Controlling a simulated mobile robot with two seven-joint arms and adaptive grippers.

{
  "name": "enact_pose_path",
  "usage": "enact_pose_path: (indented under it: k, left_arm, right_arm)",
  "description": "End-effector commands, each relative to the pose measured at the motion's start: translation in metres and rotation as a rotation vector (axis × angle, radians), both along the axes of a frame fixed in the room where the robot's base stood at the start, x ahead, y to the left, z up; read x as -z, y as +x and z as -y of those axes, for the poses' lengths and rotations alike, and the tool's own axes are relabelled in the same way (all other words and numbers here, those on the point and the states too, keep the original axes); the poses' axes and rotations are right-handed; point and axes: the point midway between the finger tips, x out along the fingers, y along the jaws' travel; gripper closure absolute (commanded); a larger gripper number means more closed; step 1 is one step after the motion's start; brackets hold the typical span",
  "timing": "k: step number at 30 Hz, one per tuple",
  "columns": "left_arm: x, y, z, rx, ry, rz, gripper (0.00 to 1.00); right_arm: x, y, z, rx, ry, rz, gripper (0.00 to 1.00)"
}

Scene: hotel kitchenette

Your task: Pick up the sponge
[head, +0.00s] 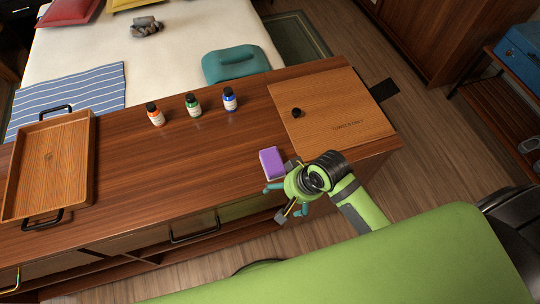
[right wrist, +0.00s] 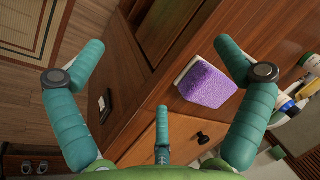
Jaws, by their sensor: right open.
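The purple sponge (head: 271,163) with a pale underside lies on the brown wooden counter, near its front edge. It also shows in the right wrist view (right wrist: 207,85), between the spread teal fingers and closer to the right-hand finger. My right gripper (head: 284,189) is open and empty, just in front of and slightly right of the sponge at the counter's front edge. I cannot tell whether any finger touches the sponge. My left gripper is in neither view.
Three small bottles (head: 192,105) stand on the counter behind the sponge. A wooden board (head: 335,112) with a dark knob lies to the right. A wooden tray (head: 50,165) with black handles is at the left. Counter left of the sponge is clear. Drawer handles (head: 194,233) project below.

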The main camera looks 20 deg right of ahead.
Motion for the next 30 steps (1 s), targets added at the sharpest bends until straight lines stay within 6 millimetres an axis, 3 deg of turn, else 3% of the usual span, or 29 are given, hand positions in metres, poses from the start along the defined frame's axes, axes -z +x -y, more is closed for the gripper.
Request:
enact_pose_path:
  k: [1, 3, 14, 24, 30]
  left_arm:
    - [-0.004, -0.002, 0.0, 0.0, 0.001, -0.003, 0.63]
    - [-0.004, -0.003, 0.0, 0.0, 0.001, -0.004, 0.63]
    - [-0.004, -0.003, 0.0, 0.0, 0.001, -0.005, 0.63]
    - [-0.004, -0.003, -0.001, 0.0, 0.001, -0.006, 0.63]
    - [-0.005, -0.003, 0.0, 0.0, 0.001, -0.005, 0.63]
  right_arm:
    - [-0.019, 0.003, -0.004, 0.018, 0.02, -0.003, 0.0]
    - [-0.026, 0.006, -0.008, 0.059, 0.046, -0.032, 0.0]
    - [-0.029, 0.039, -0.016, 0.374, 0.16, -0.231, 0.0]
    - [-0.041, 0.093, 0.009, 0.951, 0.229, -0.524, 0.0]
    - [-0.043, 0.104, 0.015, 1.11, 0.242, -0.596, 0.0]
